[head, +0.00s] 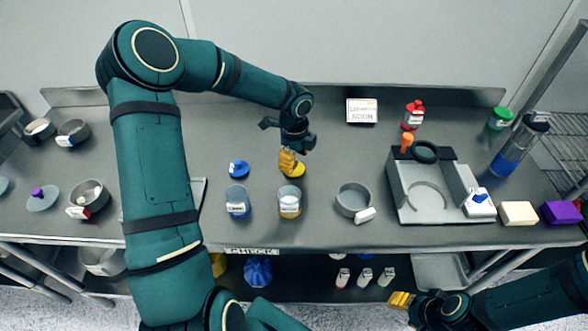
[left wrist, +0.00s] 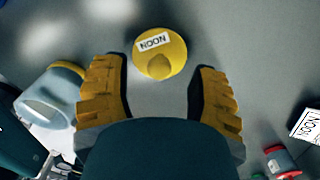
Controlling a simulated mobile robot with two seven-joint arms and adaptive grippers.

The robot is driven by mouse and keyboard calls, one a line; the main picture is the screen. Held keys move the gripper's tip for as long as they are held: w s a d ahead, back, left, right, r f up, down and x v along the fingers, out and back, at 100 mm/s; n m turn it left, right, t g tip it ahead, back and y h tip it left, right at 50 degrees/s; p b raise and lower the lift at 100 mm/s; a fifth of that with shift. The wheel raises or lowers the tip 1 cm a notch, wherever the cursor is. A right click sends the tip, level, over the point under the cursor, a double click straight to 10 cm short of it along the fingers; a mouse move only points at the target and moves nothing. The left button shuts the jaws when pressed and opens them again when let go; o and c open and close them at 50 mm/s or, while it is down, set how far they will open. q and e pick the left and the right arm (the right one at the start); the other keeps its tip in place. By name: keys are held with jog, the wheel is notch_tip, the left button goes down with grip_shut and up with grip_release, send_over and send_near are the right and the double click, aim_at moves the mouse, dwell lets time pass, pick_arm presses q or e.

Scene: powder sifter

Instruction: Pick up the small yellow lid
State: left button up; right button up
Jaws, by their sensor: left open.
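The small yellow lid (head: 297,170) lies on the grey metal table, partly hidden by my left gripper in the head view. In the left wrist view the lid (left wrist: 160,52) is round, with a raised knob and a white label reading NOON. My left gripper (head: 288,160) is over the table at the lid. Its two yellow fingers (left wrist: 160,80) are spread apart, one on each side of the lid's near edge, with a gap to it. My right gripper (head: 402,299) is low at the front, beyond the table's front edge; its jaw state is unclear.
A jar with a yellow band (head: 289,203) and a jar with a blue band (head: 237,202) stand in front. A blue lid (head: 238,168) lies to the left. A metal sieve pan (head: 353,200) and a sifter machine (head: 425,215) are to the right. A sign (head: 362,110) stands behind.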

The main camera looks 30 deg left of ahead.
pick_arm(q)
jog(key=shift+f, duration=1.4)
jog(key=shift+c, duration=0.4)
grip_shut()
